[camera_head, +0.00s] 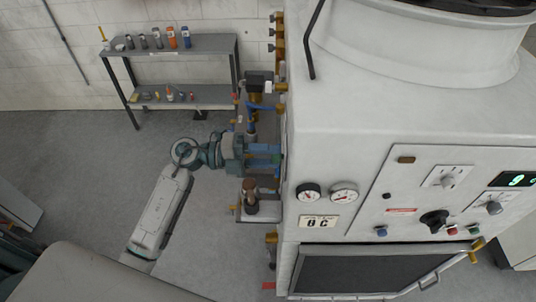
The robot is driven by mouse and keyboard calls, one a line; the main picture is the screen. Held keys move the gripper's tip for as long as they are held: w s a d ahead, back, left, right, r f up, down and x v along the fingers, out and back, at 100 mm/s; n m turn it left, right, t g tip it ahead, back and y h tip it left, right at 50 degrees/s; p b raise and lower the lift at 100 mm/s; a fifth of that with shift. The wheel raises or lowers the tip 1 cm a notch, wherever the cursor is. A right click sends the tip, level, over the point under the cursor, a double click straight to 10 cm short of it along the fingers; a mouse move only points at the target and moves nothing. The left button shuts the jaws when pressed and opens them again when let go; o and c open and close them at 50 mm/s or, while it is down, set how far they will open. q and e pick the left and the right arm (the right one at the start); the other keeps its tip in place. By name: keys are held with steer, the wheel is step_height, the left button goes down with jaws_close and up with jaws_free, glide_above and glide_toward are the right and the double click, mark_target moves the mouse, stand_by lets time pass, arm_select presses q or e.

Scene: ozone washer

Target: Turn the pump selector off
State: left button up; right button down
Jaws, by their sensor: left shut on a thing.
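My left gripper (264,157) reaches in from the left and is at the piping on the left side of the white washer cabinet (345,110). Its fingers are shut on a fitting there, mostly hidden by the gripper. I cannot tell whether this fitting is the pump selector. The front panel (385,190) carries a large black rotary knob (433,220) and a smaller grey knob (494,208). Their labels are too small to read. My right gripper is not in view.
Brass and blue pipe fittings (256,86) crowd the cabinet's side above and below the gripper. Two gauges (343,193) sit on the front. A grey shelf (190,46) with bottles stands at the back wall. The floor (80,170) at left is mostly clear.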

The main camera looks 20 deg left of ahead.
arm_select(q)
steer(key=o, duration=1)
steer(key=shift+c, duration=0.2)
steer(key=b+v, duration=0.5)
steer(key=v, duration=0.6)
